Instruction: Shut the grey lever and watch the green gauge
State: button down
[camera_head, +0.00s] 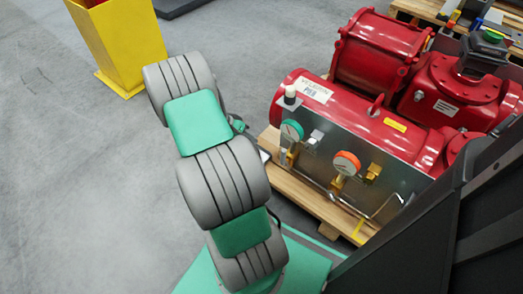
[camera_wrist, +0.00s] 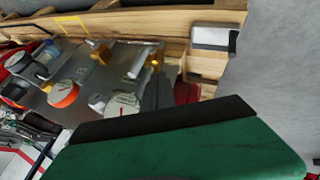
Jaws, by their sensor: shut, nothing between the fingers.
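The green gauge (camera_head: 292,130) is on the left end of the steel panel in the head view. In the wrist view its pale round body (camera_wrist: 122,106) shows, but I cannot read the dial. A light grey lever (camera_wrist: 139,62) sits by a brass valve beside that gauge in the wrist view. In the head view the lever is small and hard to make out. My gripper (camera_wrist: 165,118) shows as a green and black body across the bottom of the wrist view, apart from the lever in the picture. Its fingertips are not clear. In the head view my arm hides most of it.
An orange gauge (camera_head: 346,163) is right of the green one. Red tanks (camera_head: 360,105) stand behind the panel (camera_head: 395,180) on a wooden pallet (camera_head: 310,200). A yellow bin (camera_head: 120,45) stands at upper left. The grey floor (camera_head: 70,190) at left is clear.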

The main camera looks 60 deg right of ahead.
aim_at(284, 159)
jog(key=s+d+f+b, duration=0.4)
jog(key=s+f, duration=0.2)
jog(key=s, duration=0.1)
jog(key=shift+s+f, duration=0.35)
jog(key=shift+f, duration=0.05)
jog(key=shift+s+r, duration=0.1)
jog(key=shift+s, duration=0.05)
